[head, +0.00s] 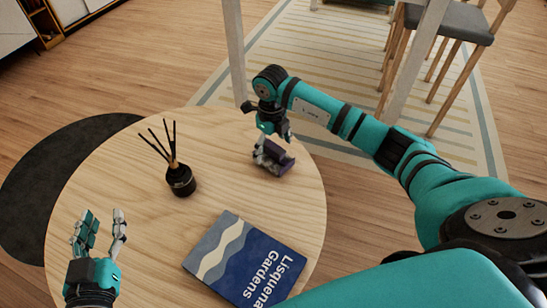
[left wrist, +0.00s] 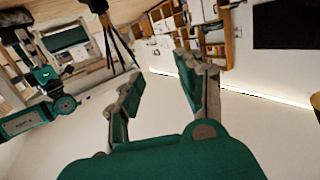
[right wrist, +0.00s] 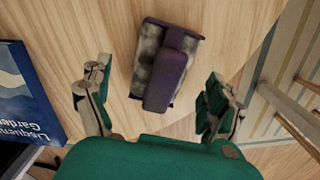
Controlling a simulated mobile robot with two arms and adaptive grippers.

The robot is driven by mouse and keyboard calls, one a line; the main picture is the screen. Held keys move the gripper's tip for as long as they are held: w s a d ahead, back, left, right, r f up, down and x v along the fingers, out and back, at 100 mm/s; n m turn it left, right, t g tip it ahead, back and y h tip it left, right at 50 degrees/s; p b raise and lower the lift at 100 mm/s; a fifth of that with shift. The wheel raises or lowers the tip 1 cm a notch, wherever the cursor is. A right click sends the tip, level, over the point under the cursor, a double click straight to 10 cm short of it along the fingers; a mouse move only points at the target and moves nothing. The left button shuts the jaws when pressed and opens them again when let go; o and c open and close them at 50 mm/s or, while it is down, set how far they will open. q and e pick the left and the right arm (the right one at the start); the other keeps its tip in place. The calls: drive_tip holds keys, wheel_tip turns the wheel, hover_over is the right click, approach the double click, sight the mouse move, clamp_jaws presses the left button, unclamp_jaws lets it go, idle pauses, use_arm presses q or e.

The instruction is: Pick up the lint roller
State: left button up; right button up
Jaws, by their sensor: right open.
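A purple object with mottled grey sides, apparently the lint roller (head: 285,167), lies on the round wooden table (head: 135,230) near its right edge. In the right wrist view the lint roller (right wrist: 168,80) is in the gap between the two fingers, with space on both sides. My right gripper (head: 268,152) is open above it, partly hiding it in the head view; its fingers also show in the right wrist view (right wrist: 158,88). My left gripper (head: 101,226) is open and empty at the table's left front; the left wrist view (left wrist: 168,85) shows its parted fingers.
A black reed diffuser (head: 180,179) with upright sticks stands mid-table. A blue book (head: 245,258) lies at the front, left of the lint roller in the right wrist view. Chairs (head: 455,50) and pale posts stand beyond the table.

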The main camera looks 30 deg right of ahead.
sight(274, 155)
drive_tip(key=f, duration=0.1)
drive_tip(key=f+b, duration=0.1)
drive_tip(key=f, duration=0.2)
drive_tip(key=shift+s+d, duration=0.1)
drive_tip(key=shift+d, duration=0.15)
drive_tip(key=shift+f, duration=0.2)
drive_tip(key=c, duration=1.5)
use_arm(q)
wheel_tip(274, 155, up, 7)
drive_tip(key=t+h, duration=0.1)
drive_tip(key=t, duration=0.3)
drive_tip(key=shift+d+f, duration=0.2)
drive_tip(key=shift+d, duration=0.25)
use_arm(e)
drive_tip(key=shift+o, duration=0.2)
drive_tip(key=shift+r, duration=0.1)
